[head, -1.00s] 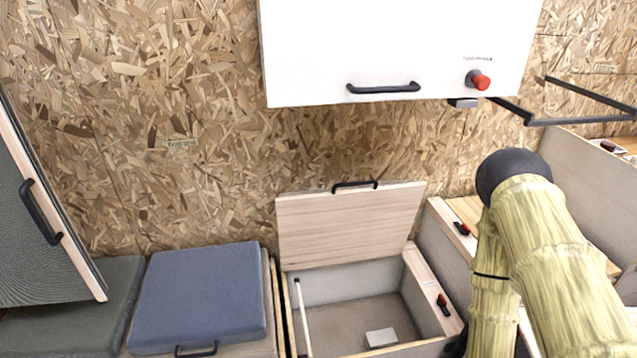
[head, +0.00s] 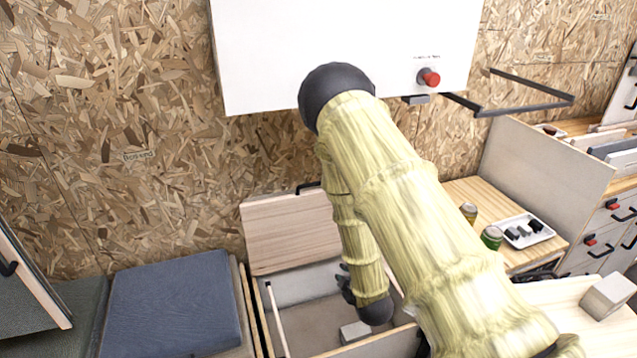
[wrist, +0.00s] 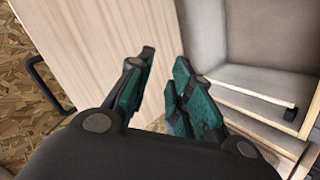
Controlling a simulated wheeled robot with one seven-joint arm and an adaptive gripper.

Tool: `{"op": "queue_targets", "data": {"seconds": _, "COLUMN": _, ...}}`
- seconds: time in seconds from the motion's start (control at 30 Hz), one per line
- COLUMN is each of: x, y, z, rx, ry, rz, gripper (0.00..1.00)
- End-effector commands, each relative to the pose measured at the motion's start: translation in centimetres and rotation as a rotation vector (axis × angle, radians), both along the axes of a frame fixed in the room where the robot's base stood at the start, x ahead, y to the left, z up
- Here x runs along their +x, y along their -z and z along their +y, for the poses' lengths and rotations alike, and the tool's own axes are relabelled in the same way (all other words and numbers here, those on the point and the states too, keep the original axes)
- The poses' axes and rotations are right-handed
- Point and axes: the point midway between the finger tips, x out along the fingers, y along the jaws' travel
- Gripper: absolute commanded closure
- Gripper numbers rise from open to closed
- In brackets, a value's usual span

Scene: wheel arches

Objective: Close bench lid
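The pale wooden bench lid (head: 285,230) stands raised against the wall behind the open bench box (head: 330,273). Its dark handle (head: 307,187) is at the top edge, partly behind my arm. In the wrist view the lid (wrist: 110,50) fills the left and middle, with its handle (wrist: 45,88) at far left and the box interior (wrist: 265,40) at right. My gripper (wrist: 165,60) has its teal fingers apart with nothing between them, in front of the lid's face. In the head view my gripper (head: 346,284) is partly hidden by my arm, over the box.
A pale stick (head: 275,318) leans inside the box at left, and a small white block (head: 355,332) lies inside. A blue cushion (head: 172,305) is left of the box. A white cabinet (head: 270,60) hangs above. A counter with cans and a tray (head: 524,232) is at right.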

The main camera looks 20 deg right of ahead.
Motion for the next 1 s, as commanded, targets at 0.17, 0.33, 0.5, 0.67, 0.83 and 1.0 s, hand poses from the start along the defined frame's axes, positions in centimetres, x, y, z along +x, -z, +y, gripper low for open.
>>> {"op": "queue_targets", "data": {"seconds": 0.17, "x": 8.9, "y": -10.5, "z": 0.0, "rx": -0.288, "ry": -0.166, "rz": -0.295, "gripper": 0.79}}
{"op": "queue_targets", "data": {"seconds": 0.33, "x": 12.5, "y": -16.3, "z": 0.4, "rx": -0.457, "ry": -0.229, "rz": -0.448, "gripper": 0.79}}
{"op": "queue_targets", "data": {"seconds": 0.5, "x": 13.8, "y": -18.1, "z": 0.5, "rx": -0.507, "ry": -0.244, "rz": -0.492, "gripper": 0.79}}
{"op": "queue_targets", "data": {"seconds": 0.67, "x": 15.5, "y": -18.1, "z": 0.6, "rx": -0.507, "ry": -0.242, "rz": -0.492, "gripper": 0.79}}
{"op": "queue_targets", "data": {"seconds": 0.83, "x": 18.3, "y": -18.0, "z": 0.7, "rx": -0.505, "ry": -0.242, "rz": -0.491, "gripper": 0.79}}
{"op": "queue_targets", "data": {"seconds": 1.0, "x": 21.0, "y": -17.9, "z": 0.7, "rx": -0.505, "ry": -0.241, "rz": -0.49, "gripper": 0.79}}
